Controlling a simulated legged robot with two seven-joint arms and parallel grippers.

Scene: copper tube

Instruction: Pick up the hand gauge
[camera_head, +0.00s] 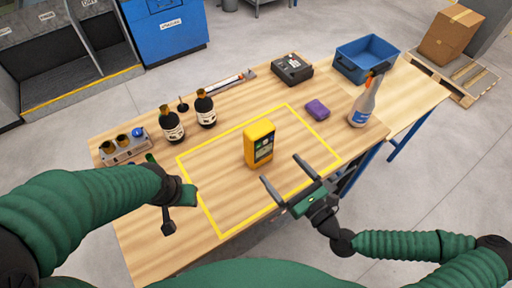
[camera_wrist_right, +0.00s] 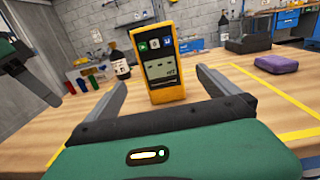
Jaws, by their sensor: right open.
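The hand gauge is a yellow block-shaped device (camera_head: 259,144) with a dark face and a small screen. It stands upright on the wooden table inside a yellow taped rectangle. In the right wrist view the gauge (camera_wrist_right: 158,62) stands straight ahead, showing its buttons and display. My right gripper (camera_head: 282,169) is open and empty, its two fingers pointing at the gauge from the near right side. In the right wrist view the gauge appears between the fingers (camera_wrist_right: 160,84), beyond their tips. My left gripper (camera_head: 178,208) is over the table's left part, apart from the gauge; its jaws are unclear.
Two dark bottles (camera_head: 173,127) and a holder with small jars (camera_head: 123,147) stand left of the rectangle. A purple sponge-like block (camera_head: 318,109), a spray bottle (camera_head: 364,104) and a blue bin (camera_head: 364,62) are to the right. The taped area around the gauge is clear.

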